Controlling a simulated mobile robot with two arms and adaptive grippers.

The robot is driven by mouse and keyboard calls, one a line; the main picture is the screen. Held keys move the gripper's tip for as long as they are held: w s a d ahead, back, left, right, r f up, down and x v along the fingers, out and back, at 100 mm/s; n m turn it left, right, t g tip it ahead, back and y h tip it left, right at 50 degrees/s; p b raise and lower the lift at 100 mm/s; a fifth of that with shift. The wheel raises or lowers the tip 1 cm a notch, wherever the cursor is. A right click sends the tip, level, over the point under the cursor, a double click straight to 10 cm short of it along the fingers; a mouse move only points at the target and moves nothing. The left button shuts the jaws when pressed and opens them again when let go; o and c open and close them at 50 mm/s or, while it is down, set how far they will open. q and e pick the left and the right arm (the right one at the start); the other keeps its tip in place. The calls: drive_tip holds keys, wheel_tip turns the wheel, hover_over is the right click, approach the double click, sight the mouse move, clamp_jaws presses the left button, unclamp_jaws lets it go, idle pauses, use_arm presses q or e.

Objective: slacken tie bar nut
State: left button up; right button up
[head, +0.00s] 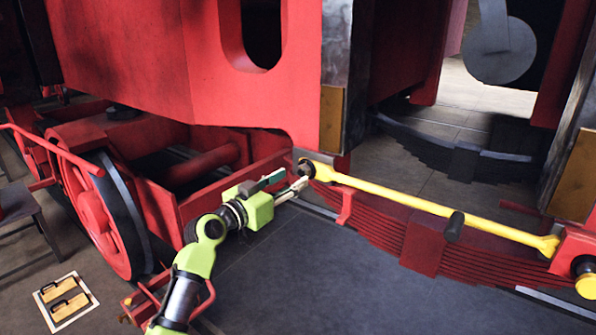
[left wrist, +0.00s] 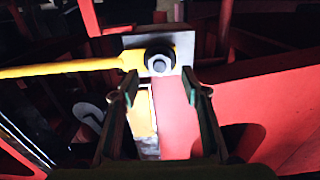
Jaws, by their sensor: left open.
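The yellow tie bar (head: 400,203) runs from the upper left down to the right in the head view, in front of a red leaf spring. Its left end is at a dark fitting (head: 305,168) under the red frame. In the left wrist view the bar (left wrist: 70,68) comes in from the left, and a grey hex nut (left wrist: 160,63) on a dark round washer sits at its end. My left gripper (head: 298,184) is just below that end, open and empty. In the left wrist view its fingers (left wrist: 159,90) stand either side of the picture's middle, with the nut slightly beyond their tips.
The red leaf spring (head: 423,248) lies behind and below the bar. A red wheel (head: 92,215) stands left of my arm. A white-edged floor panel with yellow blocks (head: 66,302) is at lower left. Dark floor (head: 300,270) is clear below the bar.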

sight(300, 174)
use_arm(q)
drive_tip(key=shift+x, duration=2.1)
drive_tip(key=c, duration=1.1)
